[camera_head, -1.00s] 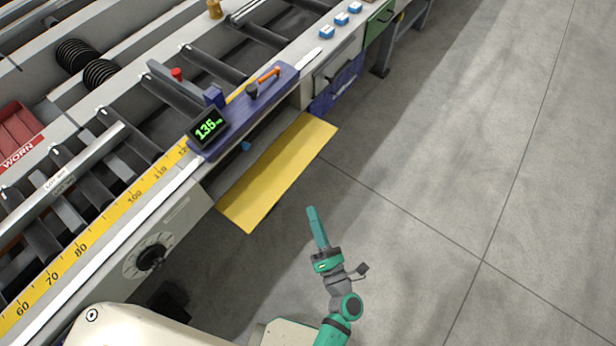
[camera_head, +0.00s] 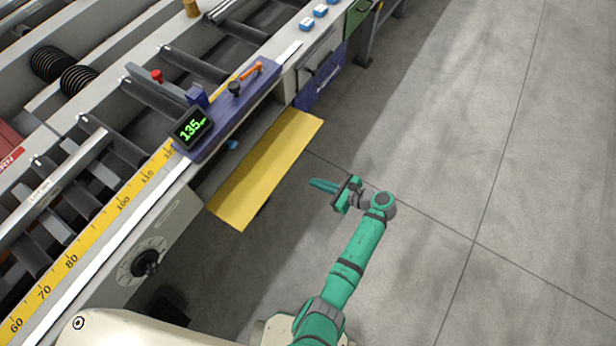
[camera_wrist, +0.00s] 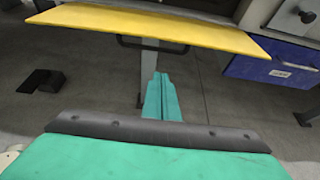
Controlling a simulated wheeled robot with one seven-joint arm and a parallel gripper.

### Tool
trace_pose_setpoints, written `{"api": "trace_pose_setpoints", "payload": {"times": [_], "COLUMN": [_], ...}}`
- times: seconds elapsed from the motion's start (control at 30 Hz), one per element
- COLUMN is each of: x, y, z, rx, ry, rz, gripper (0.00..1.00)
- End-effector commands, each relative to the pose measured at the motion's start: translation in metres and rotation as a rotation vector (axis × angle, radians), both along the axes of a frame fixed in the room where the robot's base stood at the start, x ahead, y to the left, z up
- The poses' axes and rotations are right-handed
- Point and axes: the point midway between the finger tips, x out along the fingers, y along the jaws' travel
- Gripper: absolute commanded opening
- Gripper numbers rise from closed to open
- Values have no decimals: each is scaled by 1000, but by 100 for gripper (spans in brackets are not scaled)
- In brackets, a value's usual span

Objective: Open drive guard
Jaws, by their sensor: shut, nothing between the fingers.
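The drive guard appears to be the yellow panel (camera_head: 264,170) hanging out from the side of the runout table, below the blue carriage. In the wrist view the yellow panel (camera_wrist: 160,27) spans the top, with a dark handle bar (camera_wrist: 150,45) under its edge. My gripper (camera_head: 312,184) is shut and empty, to the right of the panel and apart from it, its fingers pointing left toward it. The shut fingers (camera_wrist: 162,80) show in the wrist view below the panel's edge. The space behind the panel is mostly hidden.
The blue carriage (camera_head: 225,115) carries a display reading 135 and an orange lever (camera_head: 252,70). A dial (camera_head: 146,262) is on the table's front side. A blue drawer (camera_head: 318,84) lies beyond the panel. Open concrete floor (camera_head: 470,140) is at the right.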

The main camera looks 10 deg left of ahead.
Motion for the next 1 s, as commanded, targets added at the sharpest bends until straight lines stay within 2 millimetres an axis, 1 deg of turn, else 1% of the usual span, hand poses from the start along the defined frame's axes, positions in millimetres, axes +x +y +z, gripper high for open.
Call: {"api": "trace_pose_setpoints", "payload": {"times": [0.3, 0.6, 0.83, 1.0], "x": [15, 28, 29, 29], "y": [46, 81, 82, 82], "z": [-21, -38, -12, -1], "rx": [2, 3, 1, 2], "ry": [1, 1, -2, 0], "rz": [1, 0, 0, -4], "gripper": [0, 0, 0, 0]}}
